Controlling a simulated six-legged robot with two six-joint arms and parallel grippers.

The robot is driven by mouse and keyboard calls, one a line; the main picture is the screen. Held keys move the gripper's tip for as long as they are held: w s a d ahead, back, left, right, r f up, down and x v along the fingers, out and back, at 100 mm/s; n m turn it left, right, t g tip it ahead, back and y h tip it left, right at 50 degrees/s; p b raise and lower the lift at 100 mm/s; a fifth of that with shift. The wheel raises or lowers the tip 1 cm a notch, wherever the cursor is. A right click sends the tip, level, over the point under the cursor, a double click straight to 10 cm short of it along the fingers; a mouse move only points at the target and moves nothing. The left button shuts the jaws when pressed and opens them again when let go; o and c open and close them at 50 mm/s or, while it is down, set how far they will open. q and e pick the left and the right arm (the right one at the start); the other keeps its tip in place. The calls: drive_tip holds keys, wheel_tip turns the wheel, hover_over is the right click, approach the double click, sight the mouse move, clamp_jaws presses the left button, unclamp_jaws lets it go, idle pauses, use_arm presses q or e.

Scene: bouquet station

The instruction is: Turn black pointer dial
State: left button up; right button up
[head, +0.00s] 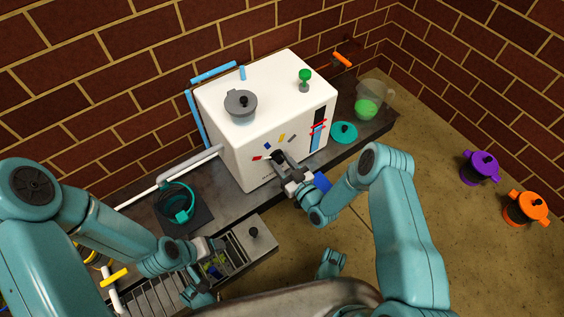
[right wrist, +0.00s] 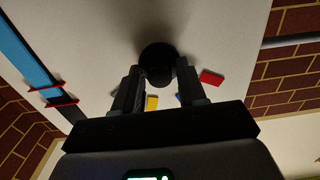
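The black pointer dial (head: 278,157) is on the front of the white box-shaped machine (head: 264,91), among small coloured marks. In the right wrist view the dial (right wrist: 157,58) shows as a dark round knob at the fingertips; its pointer direction cannot be made out. My right gripper (head: 286,165) is at the dial. In the right wrist view its two fingers (right wrist: 158,82) are apart, one on each side of the dial; whether they press on it is unclear. My left gripper (head: 205,265) is low at the left, by the grey slotted tray; its fingers are unclear.
The machine bears a grey lidded pot (head: 241,107) and a green knob (head: 304,78). A clear jug (head: 370,102) with green contents and a teal lid (head: 344,132) stand to its right. A teal round holder (head: 176,204) is at left. Purple (head: 481,167) and orange (head: 526,208) pots are far right.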

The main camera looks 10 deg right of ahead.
clamp_jaws()
drive_tip(key=shift+m, duration=0.3)
drive_tip(key=m, duration=2.3)
drive_tip(key=shift+w+r, duration=0.1)
idle(0.4)
